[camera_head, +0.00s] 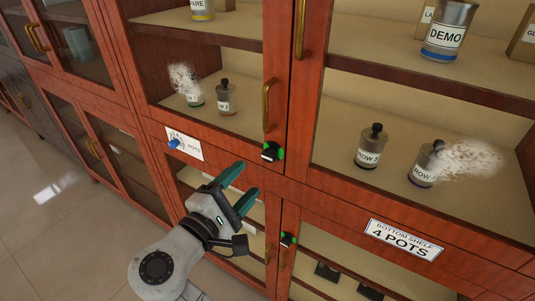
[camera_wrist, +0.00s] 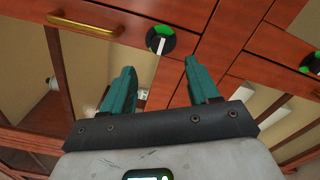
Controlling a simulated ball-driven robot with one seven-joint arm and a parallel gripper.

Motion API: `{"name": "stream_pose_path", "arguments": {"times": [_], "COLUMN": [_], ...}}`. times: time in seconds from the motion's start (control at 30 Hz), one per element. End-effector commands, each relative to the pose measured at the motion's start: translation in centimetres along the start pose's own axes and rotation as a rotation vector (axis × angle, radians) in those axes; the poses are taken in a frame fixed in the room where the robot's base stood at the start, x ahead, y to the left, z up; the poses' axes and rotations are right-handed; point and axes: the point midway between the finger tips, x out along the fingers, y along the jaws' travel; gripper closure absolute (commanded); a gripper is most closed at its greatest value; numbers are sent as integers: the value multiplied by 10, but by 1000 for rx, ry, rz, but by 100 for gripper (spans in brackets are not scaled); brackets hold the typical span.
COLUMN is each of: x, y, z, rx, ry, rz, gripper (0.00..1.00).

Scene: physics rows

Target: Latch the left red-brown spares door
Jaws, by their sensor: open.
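The left red-brown glass door (camera_head: 279,60) of the upper cabinet has a vertical brass handle (camera_head: 267,105). It looks closed or nearly so. Behind it a jar with a partly cut label ending "ARE" (camera_head: 202,8) stands on a shelf. A black turn latch with green marks (camera_head: 272,152) sits below the handle. In the wrist view the latch (camera_wrist: 160,40) shows a pale bar and green sector. My gripper (camera_head: 249,178) is open and empty, in front of the cabinet below and left of the latch. Its teal fingers (camera_wrist: 160,66) point toward the latch, apart from it.
A blue knob (camera_head: 174,143) sits by a partly obscured label at left. The right glass door (camera_head: 307,90) stands beside the left one. A "BOTTOM SHELF 4 POTS" sign (camera_head: 404,240) is at right. Tiled floor (camera_head: 45,235) is clear.

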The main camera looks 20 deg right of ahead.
Motion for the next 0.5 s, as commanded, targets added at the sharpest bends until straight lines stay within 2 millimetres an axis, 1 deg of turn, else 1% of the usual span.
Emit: {"name": "stream_pose_path", "arguments": {"times": [0.03, 0.3, 0.4, 0.5], "x": [10, 59, 73, 83], "y": [1, 0, 0, -1], "z": [2, 2, 2, 1], "rx": [-1, 1, 0, 1], "ry": [-4, -2, -2, -1], "rz": [-3, -5, -4, -4], "gripper": [40, 40, 40, 40]}}
